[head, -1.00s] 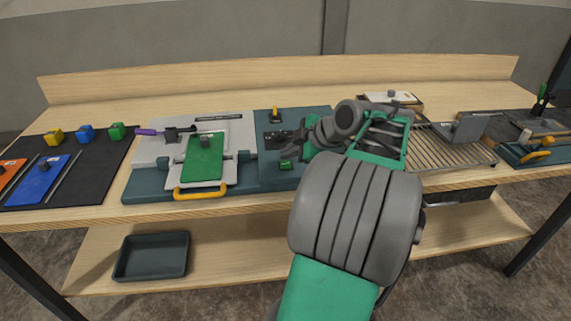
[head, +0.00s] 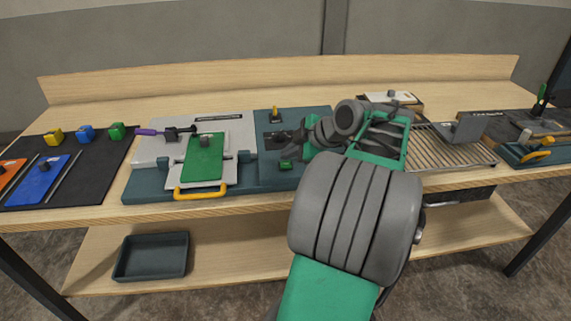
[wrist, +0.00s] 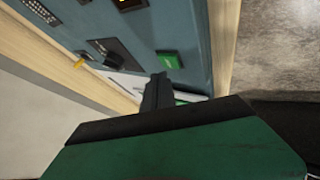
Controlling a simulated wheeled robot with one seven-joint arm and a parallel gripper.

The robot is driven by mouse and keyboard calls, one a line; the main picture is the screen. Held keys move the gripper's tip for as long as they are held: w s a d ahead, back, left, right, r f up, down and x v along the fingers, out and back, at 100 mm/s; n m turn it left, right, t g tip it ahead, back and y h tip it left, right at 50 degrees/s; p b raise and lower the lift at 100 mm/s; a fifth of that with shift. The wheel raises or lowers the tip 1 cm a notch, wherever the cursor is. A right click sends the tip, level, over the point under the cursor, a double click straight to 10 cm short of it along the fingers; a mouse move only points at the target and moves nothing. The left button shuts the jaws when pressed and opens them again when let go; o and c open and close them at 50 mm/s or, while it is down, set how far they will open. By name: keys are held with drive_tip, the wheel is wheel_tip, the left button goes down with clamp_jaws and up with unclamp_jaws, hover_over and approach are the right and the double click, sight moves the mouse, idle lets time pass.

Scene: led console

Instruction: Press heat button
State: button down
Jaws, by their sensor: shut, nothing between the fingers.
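A green button (head: 287,165) sits at the front of the blue-grey console panel (head: 265,180). The green button also shows in the wrist view (wrist: 170,60), just beyond my fingertips; its lettering is too small to read. My gripper (head: 299,143) is shut and empty, over the right part of the panel, behind and to the right of the button in the head view. Its closed fingers (wrist: 157,82) show in the wrist view beside the button, with a visible gap. The arm hides the panel's right end.
Left of the button, a green plate (head: 204,160) with a yellow handle (head: 200,193) lies on the console. A dark knob (wrist: 112,56) and a yellow lever (wrist: 81,61) are on the panel. A wire rack (head: 445,150) stands to the right.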

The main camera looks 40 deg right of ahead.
sight(289, 165)
drive_tip(key=shift+f, duration=0.1)
drive_tip(key=shift+f+b, duration=0.35)
drive_tip(key=shift+b, duration=0.2)
drive_tip(key=shift+f+b, duration=0.45)
drive_tip(key=shift+b, duration=0.1)
idle(0.4)
idle(0.3)
drive_tip(key=shift+r+p, duration=0.55)
drive_tip(key=shift+r, duration=0.3)
drive_tip(key=shift+r, duration=0.1)
wheel_tip(289, 165, up, 5)
drive_tip(key=p, duration=0.3)
idle(0.4)
